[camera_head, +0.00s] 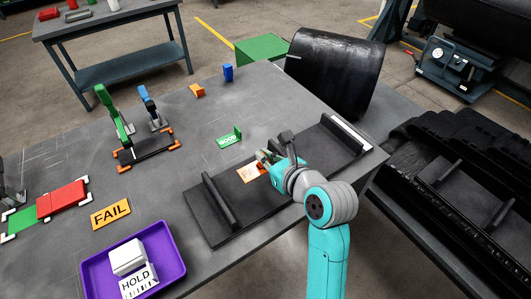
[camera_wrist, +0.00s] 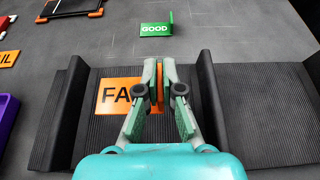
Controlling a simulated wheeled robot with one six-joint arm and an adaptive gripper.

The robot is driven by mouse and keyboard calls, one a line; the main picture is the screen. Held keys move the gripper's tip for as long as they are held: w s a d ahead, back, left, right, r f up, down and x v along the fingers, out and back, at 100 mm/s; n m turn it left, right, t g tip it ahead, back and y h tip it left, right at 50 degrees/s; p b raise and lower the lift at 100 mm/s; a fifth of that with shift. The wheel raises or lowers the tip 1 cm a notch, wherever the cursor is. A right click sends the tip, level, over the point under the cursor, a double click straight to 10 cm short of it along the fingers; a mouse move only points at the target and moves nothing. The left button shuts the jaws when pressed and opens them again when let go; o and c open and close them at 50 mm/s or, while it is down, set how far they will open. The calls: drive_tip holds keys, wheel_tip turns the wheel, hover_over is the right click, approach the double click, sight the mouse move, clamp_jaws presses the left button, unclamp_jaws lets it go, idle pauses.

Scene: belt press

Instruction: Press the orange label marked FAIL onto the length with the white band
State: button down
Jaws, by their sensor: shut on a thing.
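The orange FAIL label (camera_wrist: 113,96) lies flat on or just above the black ribbed length between two upright cleats; the exact contact cannot be told. My gripper (camera_wrist: 160,88) is shut on the label's upright orange tab, and its fingers hide the right part of the lettering. In the head view the label (camera_head: 249,171) shows beside my gripper (camera_head: 268,160). The ribbed length (camera_head: 208,222) lies on the grey table, with a white band (camera_head: 346,132) across its far right end.
A second orange FAIL piece (camera_head: 111,213) lies left of the length. A green GOOD label (camera_head: 229,138) stands behind it. A purple tray (camera_head: 172,242) holds a white HOLD piece (camera_head: 138,280). A black roll (camera_head: 335,72) and another cleated black belt (camera_head: 462,180) are at right.

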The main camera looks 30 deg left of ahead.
sight(266, 179)
drive_tip(key=shift+f, duration=3)
drive_tip(key=shift+f, duration=0.45)
drive_tip(key=c, duration=1.2)
unclamp_jaws()
drive_tip(key=shift+c, duration=0.2)
drive_tip(key=v, duration=1.2)
drive_tip(key=shift+r, duration=0.1)
drive_tip(key=shift+d, duration=0.1)
drive_tip(key=v, duration=0.6)
drive_tip(key=shift+d+r, duration=0.2)
drive_tip(key=shift+d, duration=0.1)
